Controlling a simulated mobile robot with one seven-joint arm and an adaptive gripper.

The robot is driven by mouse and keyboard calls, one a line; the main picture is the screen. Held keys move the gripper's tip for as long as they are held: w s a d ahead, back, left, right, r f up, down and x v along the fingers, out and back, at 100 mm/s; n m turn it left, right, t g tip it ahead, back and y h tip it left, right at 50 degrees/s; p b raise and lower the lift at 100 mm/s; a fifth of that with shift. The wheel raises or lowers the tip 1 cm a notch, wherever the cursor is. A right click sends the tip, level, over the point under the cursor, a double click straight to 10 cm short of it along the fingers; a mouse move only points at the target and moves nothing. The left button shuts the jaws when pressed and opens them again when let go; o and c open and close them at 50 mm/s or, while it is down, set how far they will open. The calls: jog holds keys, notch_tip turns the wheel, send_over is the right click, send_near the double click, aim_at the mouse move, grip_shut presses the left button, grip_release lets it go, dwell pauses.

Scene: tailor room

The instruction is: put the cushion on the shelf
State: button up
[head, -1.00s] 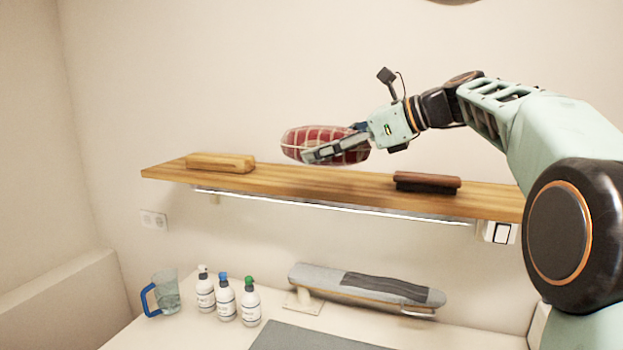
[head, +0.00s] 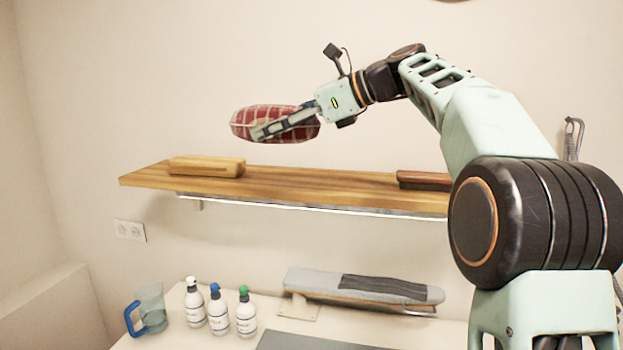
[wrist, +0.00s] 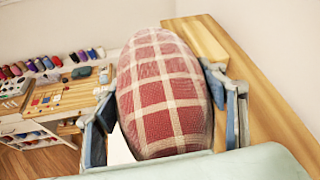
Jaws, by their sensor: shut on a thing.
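The cushion (head: 262,118) is red with pale checks and oval. My gripper (head: 285,127) is shut on it and holds it in the air, above the wooden shelf (head: 300,184) in the head view. In the wrist view the cushion (wrist: 165,95) fills the middle, with a finger of my gripper (wrist: 165,115) on each side. The shelf (wrist: 262,100) runs along the right of that view, beside and below the cushion. The cushion's far side is hidden.
A wooden block (head: 207,166) lies on the shelf's left part, and a dark brown brush (head: 424,180) on its right. The shelf between them is clear. Below are a jug (head: 150,308), several bottles (head: 219,310) and a grey sleeve board (head: 360,287).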

jog(key=w+d+f+p, duration=0.3)
jog(key=w+d+f, duration=0.1)
jog(key=w, duration=0.4)
send_over(309, 185)
jog(key=f, duration=0.2)
jog(key=s+f, duration=0.1)
jog(key=f, duration=0.1)
jog(key=shift+a, duration=0.3)
jog(key=shift+w+d+f+p, duration=0.25)
jog(key=shift+w+f+p, duration=0.15)
jog(key=shift+f, duration=0.2)
jog(key=f, duration=0.2)
jog(key=shift+w+d+f, duration=0.1)
jog(key=shift+w+f, duration=0.25)
jog(key=shift+f, duration=0.05)
jog(key=shift+s+f, duration=0.1)
jog(key=shift+f, duration=0.2)
jog(key=shift+f, duration=0.1)
jog(key=o, duration=1.8)
jog(key=shift+f, duration=0.1)
